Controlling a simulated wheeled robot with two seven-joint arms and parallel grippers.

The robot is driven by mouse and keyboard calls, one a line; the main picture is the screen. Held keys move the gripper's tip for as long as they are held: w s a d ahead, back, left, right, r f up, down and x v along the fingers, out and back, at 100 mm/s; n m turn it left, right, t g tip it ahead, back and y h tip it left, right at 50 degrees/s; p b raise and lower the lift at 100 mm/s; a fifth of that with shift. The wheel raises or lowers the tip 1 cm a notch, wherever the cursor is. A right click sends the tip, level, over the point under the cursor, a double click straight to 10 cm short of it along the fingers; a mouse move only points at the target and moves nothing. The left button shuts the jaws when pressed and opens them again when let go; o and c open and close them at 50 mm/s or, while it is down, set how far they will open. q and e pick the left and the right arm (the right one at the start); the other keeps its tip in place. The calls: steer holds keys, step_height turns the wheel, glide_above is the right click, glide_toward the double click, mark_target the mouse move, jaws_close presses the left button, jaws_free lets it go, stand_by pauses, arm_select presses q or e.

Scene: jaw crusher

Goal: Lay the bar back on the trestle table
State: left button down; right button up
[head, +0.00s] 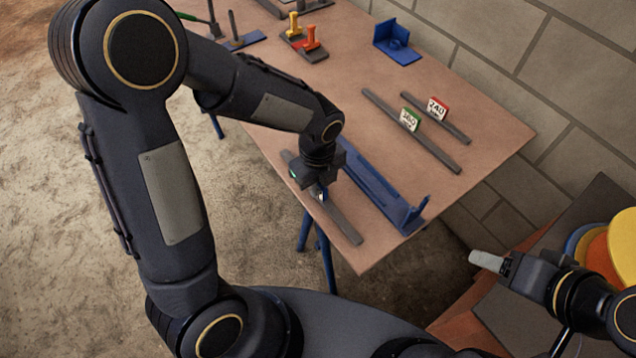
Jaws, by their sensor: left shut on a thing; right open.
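The trestle table (270,95) has a brown top and blue legs. My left gripper (320,192) points down near the table's front edge and is shut on a dark grey bar (345,226). The bar lies level along that edge, at or just above the top; I cannot tell whether it touches. The gripper hides the bar's middle. A blue channel-shaped fixture (372,187) with an upright end is just right of the bar. My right gripper (488,261) is open and empty, off the table at the lower right.
Two more grey bars lie farther back, one with a green 360 tag (410,119), one with a red 240 tag (437,108). A blue bracket (398,42) and orange and yellow clamps (310,42) stand behind. Coloured discs (624,245) are at right. A block wall borders the table.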

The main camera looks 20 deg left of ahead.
arm_select(q)
steer(key=shift+f, duration=0.2)
steer(key=c, duration=1.4)
jaws_free()
steer(key=shift+r, duration=0.5)
step_height(320, 180, up, 11)
steer(key=shift+f+p, duration=0.15)
steer(key=shift+p, duration=0.7)
steer(key=shift+r, duration=0.45)
